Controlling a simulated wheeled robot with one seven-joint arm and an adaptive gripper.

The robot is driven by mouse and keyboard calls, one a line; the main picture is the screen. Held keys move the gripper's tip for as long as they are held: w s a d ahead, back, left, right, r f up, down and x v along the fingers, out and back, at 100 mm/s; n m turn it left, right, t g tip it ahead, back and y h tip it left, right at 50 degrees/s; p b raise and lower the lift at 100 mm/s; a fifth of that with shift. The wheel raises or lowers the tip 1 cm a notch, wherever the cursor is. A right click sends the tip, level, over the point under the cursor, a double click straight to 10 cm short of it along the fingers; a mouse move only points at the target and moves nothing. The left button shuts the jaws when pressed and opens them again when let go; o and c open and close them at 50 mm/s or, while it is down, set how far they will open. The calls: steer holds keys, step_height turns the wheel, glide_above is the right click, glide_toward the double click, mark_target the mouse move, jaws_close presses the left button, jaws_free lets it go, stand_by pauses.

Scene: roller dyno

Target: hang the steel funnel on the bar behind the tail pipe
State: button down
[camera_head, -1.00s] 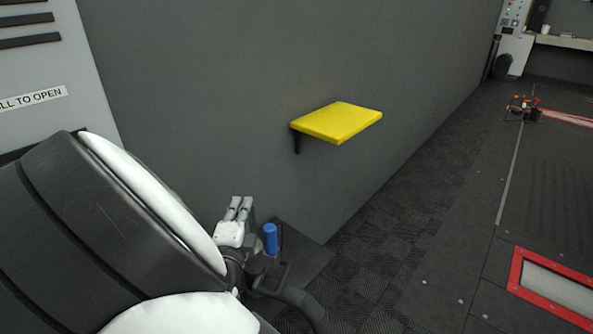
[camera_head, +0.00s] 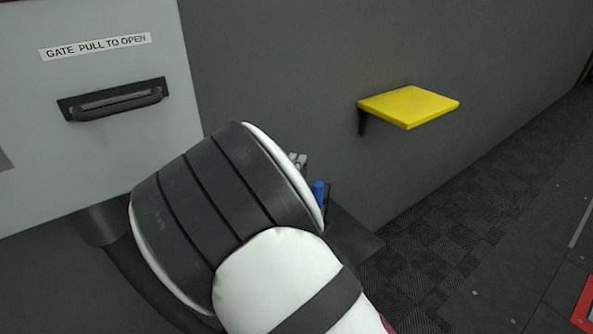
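My white and dark-ringed arm fills the lower middle of the head view and blocks much of what lies behind it. A small pale grey part (camera_head: 298,160) peeks over its upper right edge. It may be the end of my gripper, but I cannot tell whether it is open or shut. The steel funnel, the bar and the tail pipe cannot be made out in this view.
A yellow wall shelf (camera_head: 408,106) is empty. A grey cabinet (camera_head: 100,185) labelled "GATE PULL TO OPEN" has a dark handle (camera_head: 118,102). A blue cylinder (camera_head: 318,192) stands near a dark ledge (camera_head: 355,243). Open dark floor (camera_head: 470,235) lies to the right.

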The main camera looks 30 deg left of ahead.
steer(key=shift+f, duration=0.75)
steer(key=c, duration=2.3)
jaws_free()
steer(key=shift+f, duration=0.25)
steer(key=o, duration=0.5)
steer(key=shift+r, duration=0.1)
steer(key=p+v, duration=0.1)
steer(key=v, duration=1.1)
steer(key=shift+p, duration=0.35)
